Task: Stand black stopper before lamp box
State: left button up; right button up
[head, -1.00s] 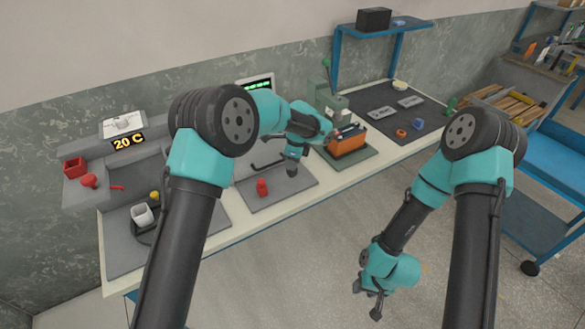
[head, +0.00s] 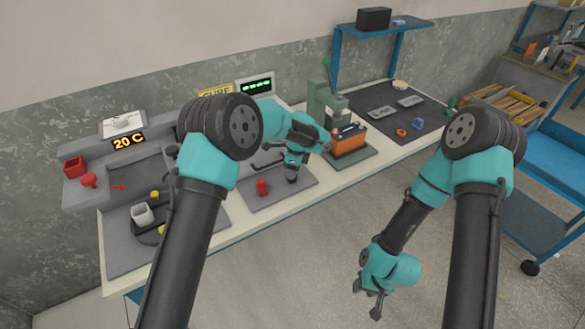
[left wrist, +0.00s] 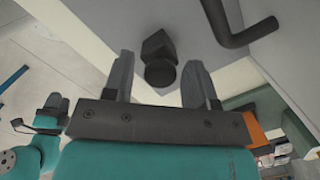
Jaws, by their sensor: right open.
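A black stopper (left wrist: 159,55) with a round knob and an angular part stands out in the left wrist view, on a grey surface. My left gripper (left wrist: 158,68) is open, its fingers on either side of the stopper in that view; contact cannot be told. In the head view my left gripper (head: 291,177) is over the middle grey mat, and the stopper is not made out there. A pale box with a row of green lights (head: 256,87), seemingly the lamp box, stands behind at the wall, partly covered by my left arm. My right gripper (head: 371,294) is open and empty, off the bench's front.
A black bent rod (left wrist: 240,32) lies close to the stopper. A red piece (head: 262,187) stands on the middle mat (head: 285,198). An orange box (head: 348,139) stands right of my left gripper.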

pick_arm(q)
jog(key=shift+o, duration=0.2)
jog(key=shift+r, duration=0.1)
notch_tip(320, 180, up, 12)
jog(key=d, duration=0.1)
jog(key=shift+s+d, duration=0.2)
jog(key=shift+d, duration=0.15)
dwell(0.6)
